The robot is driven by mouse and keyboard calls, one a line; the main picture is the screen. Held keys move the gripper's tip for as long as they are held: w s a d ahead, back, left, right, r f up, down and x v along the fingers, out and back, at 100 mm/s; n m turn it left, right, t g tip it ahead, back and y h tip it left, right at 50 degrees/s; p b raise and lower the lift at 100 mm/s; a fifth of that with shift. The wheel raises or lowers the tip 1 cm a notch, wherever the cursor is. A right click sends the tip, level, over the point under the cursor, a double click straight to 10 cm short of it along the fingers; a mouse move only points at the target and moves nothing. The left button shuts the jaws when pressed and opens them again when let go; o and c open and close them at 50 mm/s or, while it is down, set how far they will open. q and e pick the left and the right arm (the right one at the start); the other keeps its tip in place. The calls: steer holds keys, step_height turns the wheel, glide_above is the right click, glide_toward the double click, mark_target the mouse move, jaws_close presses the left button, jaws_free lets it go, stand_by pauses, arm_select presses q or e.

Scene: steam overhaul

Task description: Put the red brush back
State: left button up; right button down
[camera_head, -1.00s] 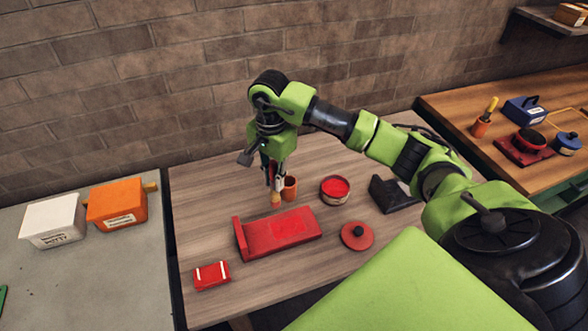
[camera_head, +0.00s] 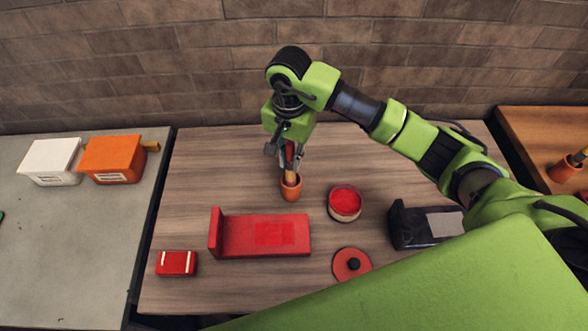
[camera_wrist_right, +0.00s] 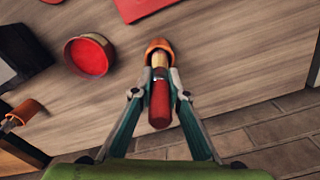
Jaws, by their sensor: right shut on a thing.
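The red brush (camera_wrist_right: 159,103) is held in my right gripper (camera_wrist_right: 160,78), which is shut on it. In the wrist view its red end points toward the camera and its wooden part reaches into the mouth of an orange-brown cup (camera_wrist_right: 158,46). In the head view, my right gripper (camera_head: 288,163) is right above the cup (camera_head: 291,188), with the brush (camera_head: 290,175) upright or nearly so and its lower end inside the rim. How deep it sits is hidden. My left gripper is not in view.
An open red tin (camera_head: 345,203) stands right of the cup. A red L-shaped stand (camera_head: 260,235), a red lid (camera_head: 352,265), a small red box (camera_head: 177,263) and a black holder (camera_head: 425,224) are on the wooden table (camera_head: 200,190). White and orange boxes stand left.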

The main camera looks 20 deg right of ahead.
mark_target(291, 170)
steer(key=shift+f, duration=0.7)
step_height(291, 170, down, 3)
steer(key=shift+d+f+p, duration=0.1)
steer(key=shift+d+p, duration=0.05)
steer(key=shift+p, duration=0.55)
steer(key=shift+f, duration=0.3)
steer(key=c, duration=2)
jaws_free()
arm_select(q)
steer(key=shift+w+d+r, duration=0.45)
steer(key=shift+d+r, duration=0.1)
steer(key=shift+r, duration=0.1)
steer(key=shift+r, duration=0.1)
